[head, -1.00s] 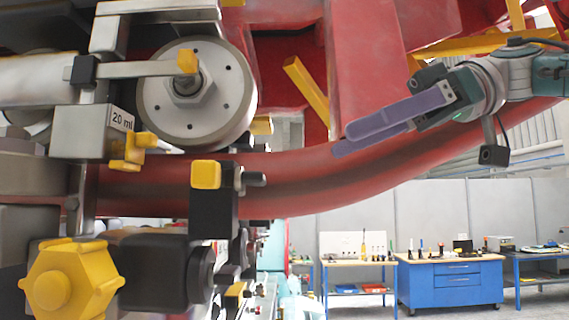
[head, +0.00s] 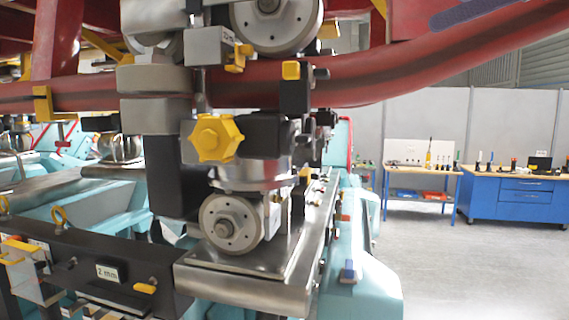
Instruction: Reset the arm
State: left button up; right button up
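My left gripper is not in view.
The coaster train's wheel assembly fills the centre, with a yellow star knob (head: 216,138) and a lower wheel (head: 231,224). The red rail tube (head: 440,65) crosses above. Teal car bodies (head: 90,220) stand left. A blue workbench (head: 512,197) stands behind open grey floor at right.

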jog(key=w+a+f+t+y, duration=0.2)
jog(key=a+y, duration=0.1)
jog(key=a, duration=0.4)
jog(key=w+a+f+t+y, duration=0.1)
jog(key=a+t+y, duration=0.15)
jog(key=a, duration=0.35)
notch_tip(320, 180, down, 7)
jog(key=w+d+m+t+h, duration=0.2)
jog(key=m+t+h, duration=0.5)
jog(key=m+t, duration=0.25)
jog(key=s+d+f+m+g+h, duration=0.25)
jog(key=d+f+h, duration=0.2)
jog(key=f, duration=0.35)
jog(key=s+d+f+m+g+h, duration=0.1)
jog(key=s+d+f+m+h, duration=0.15)
jog(key=s+f+h, duration=0.4)
jog(key=s+d+f+n+g, duration=0.1)
jog(key=s+f+g, duration=0.4)
jog(key=s, duration=0.5)
jog(key=s+d+f+g, duration=0.4)
jog(key=s+f+g, duration=0.1)
jog(key=s+f, duration=0.4)
jog(key=shift+s+d+f+n, duration=0.25)
jog(key=shift+s+n, duration=0.1)
jog(key=shift+h, duration=0.25)
